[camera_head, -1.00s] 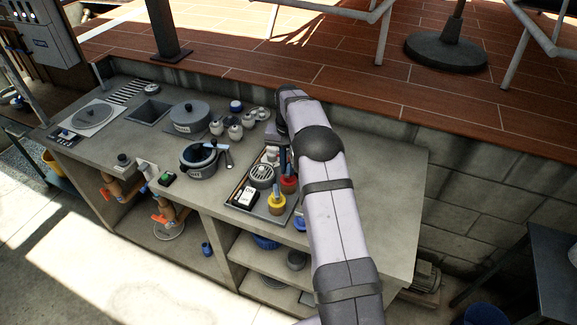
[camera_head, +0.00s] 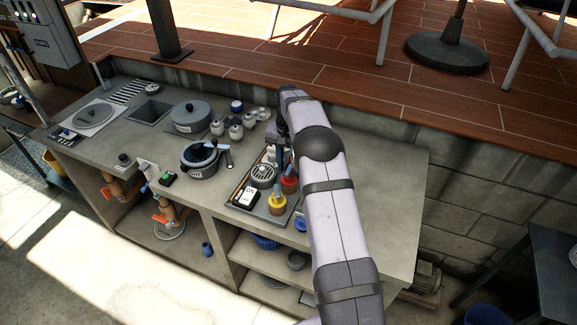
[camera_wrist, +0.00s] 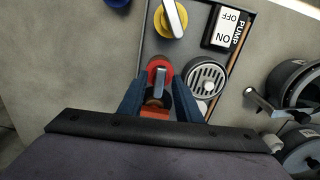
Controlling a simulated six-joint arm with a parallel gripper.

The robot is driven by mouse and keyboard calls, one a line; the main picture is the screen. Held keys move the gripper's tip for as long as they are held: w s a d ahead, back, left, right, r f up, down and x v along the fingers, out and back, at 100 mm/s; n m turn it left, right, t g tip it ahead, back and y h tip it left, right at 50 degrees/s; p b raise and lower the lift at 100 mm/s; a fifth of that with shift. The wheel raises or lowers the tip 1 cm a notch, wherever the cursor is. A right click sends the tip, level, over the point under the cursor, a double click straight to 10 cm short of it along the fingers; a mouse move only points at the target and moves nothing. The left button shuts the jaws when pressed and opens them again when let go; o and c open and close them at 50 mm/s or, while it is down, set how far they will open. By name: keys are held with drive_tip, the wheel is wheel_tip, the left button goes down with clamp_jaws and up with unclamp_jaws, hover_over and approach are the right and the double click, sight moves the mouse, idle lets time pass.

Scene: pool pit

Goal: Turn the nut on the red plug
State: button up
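The red plug (camera_head: 289,185) stands in the grey tray on the counter, with a grey handle-like piece on top. In the wrist view the red plug (camera_wrist: 161,70) is just beyond my gripper's fingertips. My gripper (camera_wrist: 159,88) has its two blue fingers spread apart, with a gap between them. A small orange-red piece with a brown round part (camera_wrist: 156,106) shows in that gap; I cannot tell whether it is the nut or whether the fingers touch it. In the head view my arm hides part of the gripper.
The yellow plug (camera_head: 278,203), round grille (camera_head: 262,175) and pump switch (camera_head: 244,197) share the tray (camera_head: 263,213). Pots (camera_head: 201,168) and several small jars stand to the left. The counter right of my arm is clear.

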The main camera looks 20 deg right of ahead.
sight(288, 171)
drive_tip(key=shift+r+b, duration=1.2)
drive_tip(key=shift+r, duration=2.45)
drive_tip(key=shift+s+a+r, duration=0.1)
drive_tip(key=shift+s+a, duration=0.15)
drive_tip(key=s+a+f+n, duration=0.1)
drive_tip(key=s+a, duration=0.3)
drive_tip(key=s, duration=0.7)
drive_tip(key=s+a+f+n, duration=0.2)
drive_tip(key=s+a+n, duration=0.2)
drive_tip(key=s, duration=0.7)
drive_tip(key=s+a+f+n, duration=0.1)
drive_tip(key=s+a+n, duration=0.2)
drive_tip(key=s, duration=0.8)
drive_tip(key=shift+a+f, duration=0.25)
drive_tip(key=shift+a, duration=0.25)
